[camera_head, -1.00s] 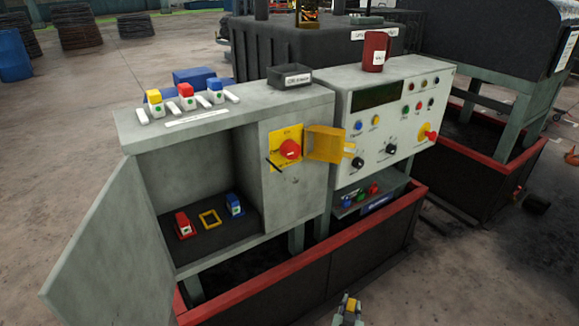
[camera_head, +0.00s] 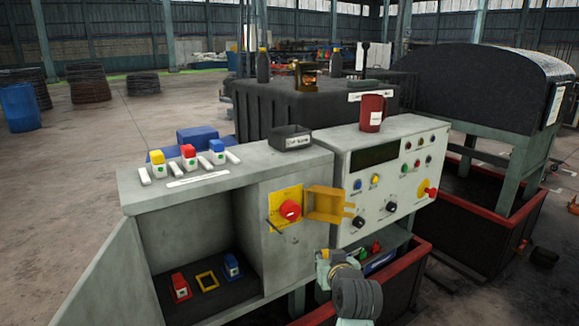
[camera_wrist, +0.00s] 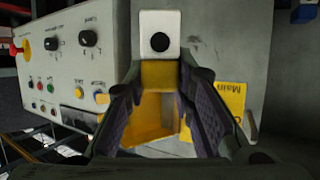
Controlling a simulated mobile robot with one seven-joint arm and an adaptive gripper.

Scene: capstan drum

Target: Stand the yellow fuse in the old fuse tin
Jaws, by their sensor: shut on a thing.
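The yellow fuse in my gripper has a yellow cap and a white body with a black dot (camera_wrist: 160,32). My gripper (camera_wrist: 160,76) is shut on its cap in the wrist view. In the head view my gripper (camera_head: 328,262) is in front of the cabinet, below the orange switch cover; the fuse is small and unclear there. The old fuse tin (camera_head: 291,141), a dark open box with a pale label, stands on the cabinet top, above and left of my gripper. Its inside looks dark.
Another yellow-capped fuse (camera_head: 157,163) stands with red and blue ones on the cabinet top. The orange cover (camera_head: 323,206) sticks out beside the red switch (camera_head: 290,210). A red mug (camera_head: 372,113) stands on the control panel. The cabinet door (camera_head: 110,275) is open.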

